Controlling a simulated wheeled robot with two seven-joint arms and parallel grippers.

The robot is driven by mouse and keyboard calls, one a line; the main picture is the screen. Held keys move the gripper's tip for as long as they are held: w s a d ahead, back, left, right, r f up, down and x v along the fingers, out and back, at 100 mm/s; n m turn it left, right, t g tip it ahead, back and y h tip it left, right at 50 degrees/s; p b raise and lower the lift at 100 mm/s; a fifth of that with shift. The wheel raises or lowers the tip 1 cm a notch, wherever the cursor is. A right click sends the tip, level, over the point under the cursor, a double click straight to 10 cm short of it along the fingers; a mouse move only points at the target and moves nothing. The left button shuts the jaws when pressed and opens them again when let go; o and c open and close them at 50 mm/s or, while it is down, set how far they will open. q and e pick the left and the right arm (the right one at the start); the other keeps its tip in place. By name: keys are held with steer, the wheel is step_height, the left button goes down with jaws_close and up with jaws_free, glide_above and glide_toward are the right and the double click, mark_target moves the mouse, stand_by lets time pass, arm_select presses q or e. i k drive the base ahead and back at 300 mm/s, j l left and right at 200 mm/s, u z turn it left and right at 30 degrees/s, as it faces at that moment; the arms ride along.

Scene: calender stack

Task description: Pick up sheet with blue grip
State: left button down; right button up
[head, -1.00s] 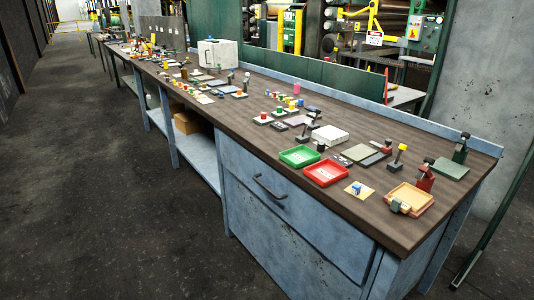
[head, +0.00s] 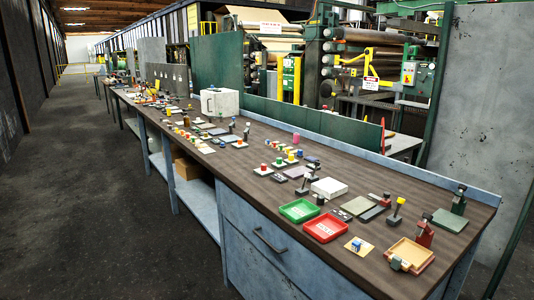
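A small pale yellow sheet (head: 351,248) with a blue grip (head: 357,243) on top lies near the front edge of the dark bench top, at the lower right. It lies flat, apart from the red tray to its left and the tan tray to its right. Another small piece with a blue top (head: 311,160) shows farther back, too small to make out. Neither of my grippers is in view.
The long bench (head: 290,250) runs away to the upper left. A green tray (head: 299,210), a red tray (head: 326,228) and a tan tray (head: 410,253) stand near its front edge. A white block (head: 329,187) lies behind them. Open floor (head: 120,230) lies to the left.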

mark_target(362, 248)
steer(key=i+j+z, duration=0.3)
steer(key=i+j, duration=0.15)
steer(key=j, duration=0.2)
steer(key=i+j+z, duration=0.15)
steer(key=j, duration=0.2)
steer(key=i+j+z, duration=0.15)
steer(key=j, duration=0.25)
steer(key=i+j+z, duration=0.15)
steer(key=j, duration=0.25)
steer(key=i, duration=0.1)
